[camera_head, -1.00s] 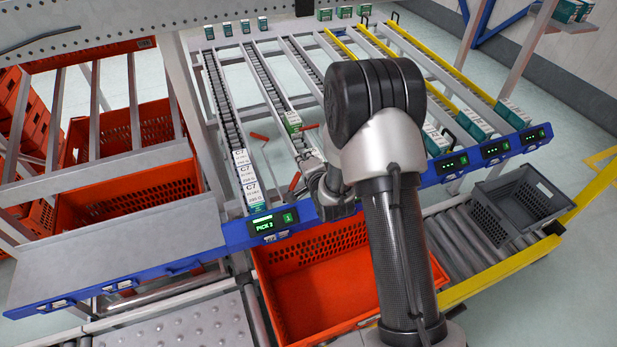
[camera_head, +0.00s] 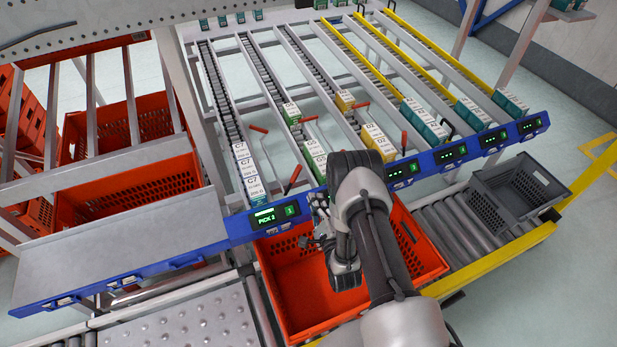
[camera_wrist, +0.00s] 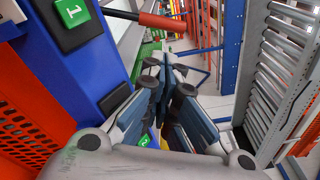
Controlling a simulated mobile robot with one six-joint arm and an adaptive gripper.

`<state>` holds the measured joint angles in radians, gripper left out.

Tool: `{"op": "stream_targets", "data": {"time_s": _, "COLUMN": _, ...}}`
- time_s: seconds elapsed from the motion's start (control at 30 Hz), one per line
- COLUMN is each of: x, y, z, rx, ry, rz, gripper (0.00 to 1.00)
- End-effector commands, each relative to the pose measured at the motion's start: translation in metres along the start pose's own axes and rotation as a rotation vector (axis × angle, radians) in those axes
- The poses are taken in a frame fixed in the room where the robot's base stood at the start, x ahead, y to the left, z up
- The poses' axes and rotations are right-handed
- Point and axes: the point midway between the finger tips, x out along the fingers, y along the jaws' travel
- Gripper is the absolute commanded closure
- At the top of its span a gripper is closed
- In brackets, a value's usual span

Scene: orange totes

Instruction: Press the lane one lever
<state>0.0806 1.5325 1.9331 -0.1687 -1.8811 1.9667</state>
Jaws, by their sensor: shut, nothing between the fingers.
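The lane one lever appears to be the red-handled lever (camera_head: 293,178) right of the first lane, in front of the rack. A red handle with a dark rod also crosses the top of the wrist view (camera_wrist: 160,22). My gripper (camera_head: 318,206) is at the blue front rail, just right of the lane one display (camera_head: 264,217), which reads PICK 2. In the wrist view my gripper (camera_wrist: 164,70) is shut and empty, its fingertips just below the red handle with no clear contact. The green "1" tile (camera_wrist: 72,12) is at upper left.
White C7 boxes (camera_head: 248,172) stand in the first lane. Other boxes and red levers (camera_head: 404,140) line the lanes to the right. An orange tote (camera_head: 300,290) lies below the rail, and a grey crate (camera_head: 485,212) sits on rollers at right.

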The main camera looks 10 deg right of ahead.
Motion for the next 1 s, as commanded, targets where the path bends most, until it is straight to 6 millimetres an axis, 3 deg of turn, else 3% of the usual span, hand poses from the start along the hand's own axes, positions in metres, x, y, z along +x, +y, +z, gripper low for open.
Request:
{"op": "stream_targets", "data": {"time_s": 0.27, "x": 0.009, "y": -0.001, "z": 0.0, "rx": -0.002, "ry": -0.002, "rz": -0.002, "gripper": 1.0}}
{"op": "stream_targets", "data": {"time_s": 0.7, "x": 0.082, "y": 0.001, "z": 0.0, "rx": -0.002, "ry": -0.002, "rz": -0.001, "gripper": 1.0}}
{"op": "stream_targets", "data": {"time_s": 1.0, "x": 0.101, "y": 0.0, "z": 0.0, "rx": -0.002, "ry": 0.0, "rz": 0.0, "gripper": 1.0}}
